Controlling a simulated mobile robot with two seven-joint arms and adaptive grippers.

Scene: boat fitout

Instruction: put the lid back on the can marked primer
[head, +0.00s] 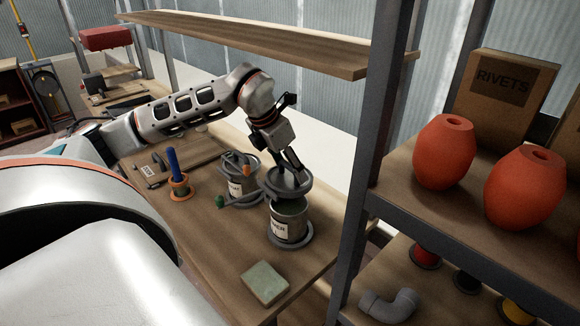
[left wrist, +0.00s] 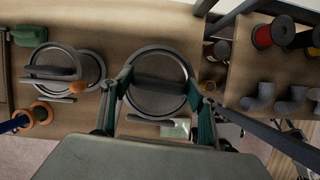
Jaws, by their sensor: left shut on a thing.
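The primer can (head: 289,226) stands upright on the bench, its label partly readable, with its green inside showing at the open top. My left gripper (head: 287,163) is shut on a round grey lid (head: 289,186) with a raised bar across its top. The lid is above the can's mouth, with a small gap below it at the front. In the left wrist view my gripper (left wrist: 158,88) has a finger on either side of the lid (left wrist: 158,101), which hides most of the can. My right gripper is not in view.
A blue-handled tool in an orange ring (head: 178,187) is further left. A pale green block (head: 264,283) lies in front. A shelf post (head: 372,130) rises close on the right, beside orange vessels (head: 443,152).

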